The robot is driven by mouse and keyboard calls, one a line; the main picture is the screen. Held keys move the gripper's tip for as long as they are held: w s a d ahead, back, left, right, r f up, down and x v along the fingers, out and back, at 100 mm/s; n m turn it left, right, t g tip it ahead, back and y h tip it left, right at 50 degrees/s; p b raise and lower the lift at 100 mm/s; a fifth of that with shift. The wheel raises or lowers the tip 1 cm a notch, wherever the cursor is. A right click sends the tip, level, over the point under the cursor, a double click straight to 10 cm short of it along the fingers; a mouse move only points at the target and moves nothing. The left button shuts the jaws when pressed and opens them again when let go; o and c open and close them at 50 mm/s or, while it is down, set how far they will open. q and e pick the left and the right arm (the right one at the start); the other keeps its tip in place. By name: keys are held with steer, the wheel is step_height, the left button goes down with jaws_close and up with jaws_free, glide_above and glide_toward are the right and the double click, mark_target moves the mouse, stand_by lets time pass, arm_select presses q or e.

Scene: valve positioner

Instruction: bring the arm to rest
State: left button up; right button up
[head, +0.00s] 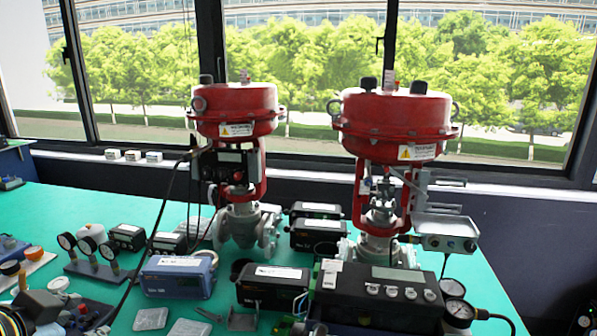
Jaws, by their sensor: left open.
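My left gripper (88,318) shows at the bottom left corner, partly cut off by the frame edge. It is open, with nothing seen between its fingers, low over the near left part of the green bench (150,215). The rest of my left arm is mostly out of the picture. My right gripper is not in view. Two valves with red domed actuators stand upright on the bench: the left valve (235,112) with a dark positioner box on its side, the right valve (395,125) with a silver positioner (446,234) on a bracket at its right.
A blue box (178,278), several black boxes and a long black panel with knobs (378,295) crowd the near middle. Cables hang by the valves. The bench's back left is clear.

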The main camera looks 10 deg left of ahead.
arm_select(q)
steer(key=s+d+f+n+g+h, duration=0.1)
steer(key=s+d+f+g, duration=0.15)
steer(key=s, duration=0.45)
steer(key=s+d+f+n+g+h, duration=0.1)
steer(key=s+d+f+g, duration=0.1)
steer(key=s+d+g, duration=0.3)
steer(key=s+a+f+b, duration=0.2)
steer(key=f+b, duration=0.2)
steer(key=f, duration=1.4)
steer(key=s+a+f+b, duration=0.2)
steer(key=f+b, duration=0.2)
steer(key=f, duration=1.4)
steer(key=s+f+n+g+b, duration=0.1)
steer(key=s+f+b, duration=0.5)
steer(key=s+f, duration=1.1)
step_height(320, 180, down, 4)
steer(key=shift+s+a+r, duration=0.25)
steer(key=shift+s+a, duration=0.1)
steer(key=shift+a, duration=0.1)
